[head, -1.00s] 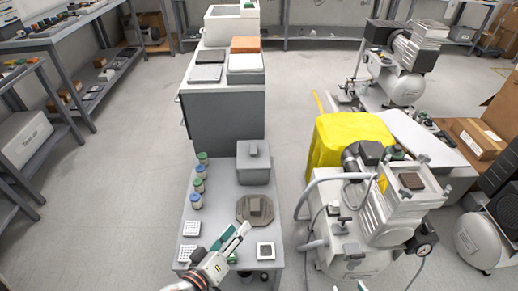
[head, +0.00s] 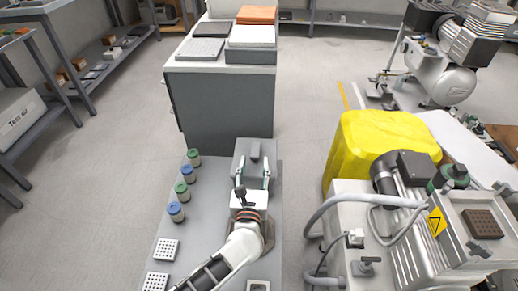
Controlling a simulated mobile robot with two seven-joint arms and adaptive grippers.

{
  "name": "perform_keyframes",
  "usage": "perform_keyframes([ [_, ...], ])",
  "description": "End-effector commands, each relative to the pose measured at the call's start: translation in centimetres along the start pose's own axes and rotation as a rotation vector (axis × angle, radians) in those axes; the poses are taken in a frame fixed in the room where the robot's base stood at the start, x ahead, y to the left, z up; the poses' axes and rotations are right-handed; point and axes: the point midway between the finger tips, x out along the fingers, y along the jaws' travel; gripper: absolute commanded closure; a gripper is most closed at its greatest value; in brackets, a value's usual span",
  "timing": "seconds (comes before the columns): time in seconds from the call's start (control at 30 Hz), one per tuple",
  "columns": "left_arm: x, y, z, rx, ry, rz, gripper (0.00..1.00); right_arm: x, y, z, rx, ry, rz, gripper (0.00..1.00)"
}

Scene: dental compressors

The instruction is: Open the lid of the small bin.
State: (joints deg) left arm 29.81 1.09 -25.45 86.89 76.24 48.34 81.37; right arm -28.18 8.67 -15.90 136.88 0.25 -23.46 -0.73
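The small bin (head: 262,145) is a grey box with a grey lid and a small raised handle (head: 255,150) on top. It stands on the low grey table in the head view, against the taller cabinet. Its lid looks closed. My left gripper (head: 253,170) reaches over the near side of the bin with its two fingers spread apart. The fingers are empty, and the handle shows just beyond their tips. I cannot tell whether the fingers touch the lid. The gripper and arm hide the bin's near side. My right gripper is not in view.
Several jars with blue and green caps (head: 181,190) line the table's left side. White perforated blocks (head: 166,250) lie at the front left. A round brown base (head: 269,236) is mostly hidden under my arm. A compressor (head: 400,225) and yellow cover (head: 365,150) stand right.

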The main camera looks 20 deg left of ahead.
Motion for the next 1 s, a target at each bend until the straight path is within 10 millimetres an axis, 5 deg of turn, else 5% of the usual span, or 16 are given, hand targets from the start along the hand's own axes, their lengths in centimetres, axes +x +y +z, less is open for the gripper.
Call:
perform_keyframes([
  [0.4,5.8,0.1,-0.1,0.006,-0.001,0.000,0.61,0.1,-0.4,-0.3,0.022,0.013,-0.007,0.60],
  [0.8,6.6,0.1,0.1,0.007,-0.002,-0.001,0.61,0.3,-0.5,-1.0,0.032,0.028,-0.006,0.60],
  [0.97,6.6,0.1,0.1,0.007,-0.002,-0.001,1.00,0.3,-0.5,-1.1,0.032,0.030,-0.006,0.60],
  [1.0,6.6,0.1,0.1,0.007,-0.002,-0.001,1.00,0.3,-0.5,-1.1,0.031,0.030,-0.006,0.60],
])
